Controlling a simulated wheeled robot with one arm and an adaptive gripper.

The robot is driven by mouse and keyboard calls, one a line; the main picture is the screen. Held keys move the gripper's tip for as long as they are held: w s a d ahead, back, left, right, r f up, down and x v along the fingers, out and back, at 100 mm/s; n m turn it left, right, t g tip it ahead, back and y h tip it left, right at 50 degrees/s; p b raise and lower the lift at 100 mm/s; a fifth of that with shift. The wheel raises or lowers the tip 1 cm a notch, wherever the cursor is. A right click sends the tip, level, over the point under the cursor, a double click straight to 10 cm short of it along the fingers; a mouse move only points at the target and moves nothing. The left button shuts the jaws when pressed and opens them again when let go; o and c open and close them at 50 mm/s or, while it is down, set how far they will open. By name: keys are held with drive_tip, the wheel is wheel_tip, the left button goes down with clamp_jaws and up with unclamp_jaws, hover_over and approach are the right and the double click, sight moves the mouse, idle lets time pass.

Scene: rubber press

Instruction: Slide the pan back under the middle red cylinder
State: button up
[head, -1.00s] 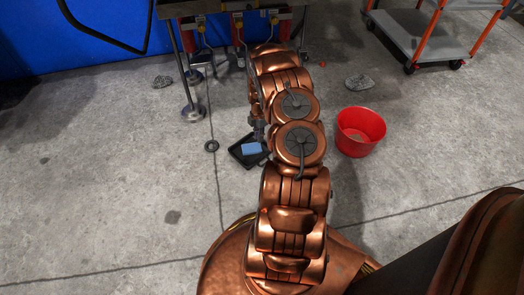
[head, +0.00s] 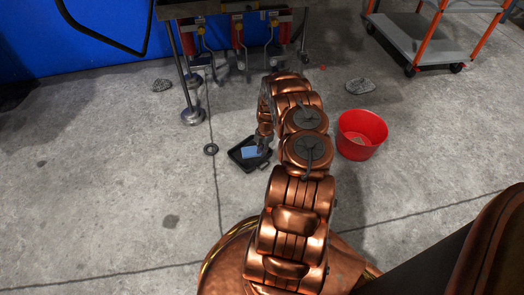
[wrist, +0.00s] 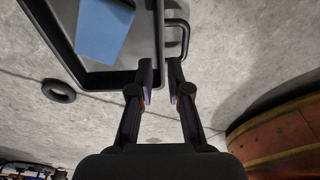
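The black pan (head: 236,160) lies on the concrete floor with a light blue block (head: 249,152) in it. In the wrist view the pan (wrist: 90,78) is at top left, with the blue block (wrist: 103,28) inside and a loop handle (wrist: 184,38) on its right side. My gripper (wrist: 161,72) is open, its fingertips on either side of the pan's right wall by the handle; contact cannot be told. The gripper also shows at the pan's right side in the head view (head: 264,143). The middle red cylinder (head: 237,33) hangs under the bench, beyond the pan.
Other red cylinders hang left (head: 187,40) and right (head: 284,22) of the middle one. A bench leg with a round foot (head: 193,116) stands at left. A black ring (head: 210,149) lies left of the pan; a red bucket (head: 361,134) stands right. Floor between pan and bench looks mostly clear.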

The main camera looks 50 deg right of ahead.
sight(247, 165)
drive_tip(key=f+b, duration=0.1)
drive_tip(key=f, duration=0.1)
drive_tip(key=f+b, duration=0.1)
drive_tip(key=f, duration=0.1)
drive_tip(key=a+f+b, duration=0.1)
drive_tip(key=f, duration=0.2)
drive_tip(key=shift+f, duration=0.1)
clamp_jaws()
idle(0.4)
